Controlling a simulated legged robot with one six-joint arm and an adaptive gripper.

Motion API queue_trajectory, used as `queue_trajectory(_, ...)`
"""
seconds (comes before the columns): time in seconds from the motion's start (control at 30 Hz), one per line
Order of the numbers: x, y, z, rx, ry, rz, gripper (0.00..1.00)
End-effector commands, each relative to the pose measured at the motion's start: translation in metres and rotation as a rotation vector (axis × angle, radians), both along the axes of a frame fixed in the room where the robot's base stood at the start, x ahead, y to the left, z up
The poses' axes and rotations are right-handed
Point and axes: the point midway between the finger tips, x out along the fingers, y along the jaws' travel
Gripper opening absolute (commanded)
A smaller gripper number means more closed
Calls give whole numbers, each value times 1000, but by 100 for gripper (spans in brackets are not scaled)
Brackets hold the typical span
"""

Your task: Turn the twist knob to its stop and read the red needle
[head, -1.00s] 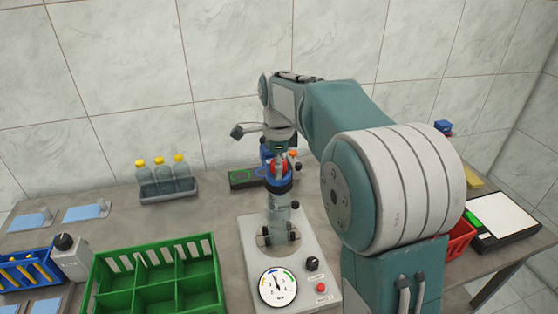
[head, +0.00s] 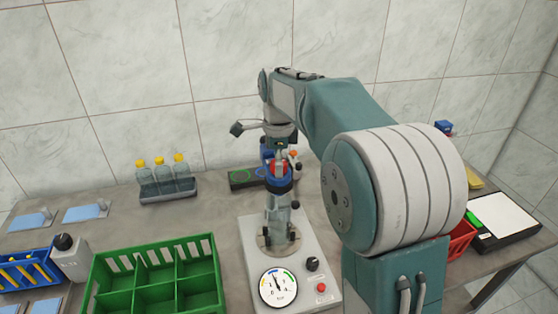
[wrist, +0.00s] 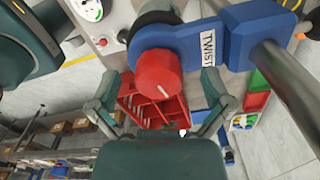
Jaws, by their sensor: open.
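The red twist knob (wrist: 160,77) has a white pointer line and sits on the end of a blue block labelled TWIST (wrist: 220,38). My gripper (wrist: 163,88) is open, with one finger on each side of the knob in the wrist view; I see no clear contact. In the head view my gripper (head: 279,150) is over the blue part on the feeder's column, and the knob is partly hidden. The round dial gauge (head: 279,287) faces forward on the machine base. Its needle points up, slightly left; its colour and exact reading are too small to tell.
A black knob (head: 312,264) and a red button (head: 321,287) are beside the gauge. A green divided crate (head: 155,285) stands to the left. A rack of yellow-capped bottles (head: 167,180) stands behind it. A red bin (head: 461,240) is at right.

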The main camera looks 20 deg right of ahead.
Motion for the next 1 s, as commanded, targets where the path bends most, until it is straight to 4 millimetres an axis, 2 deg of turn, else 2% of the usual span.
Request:
queue_trajectory(0.8,0,0,56,0,-1,0,100)
queue_trajectory(1.0,0,0,61,0,0,0,100)
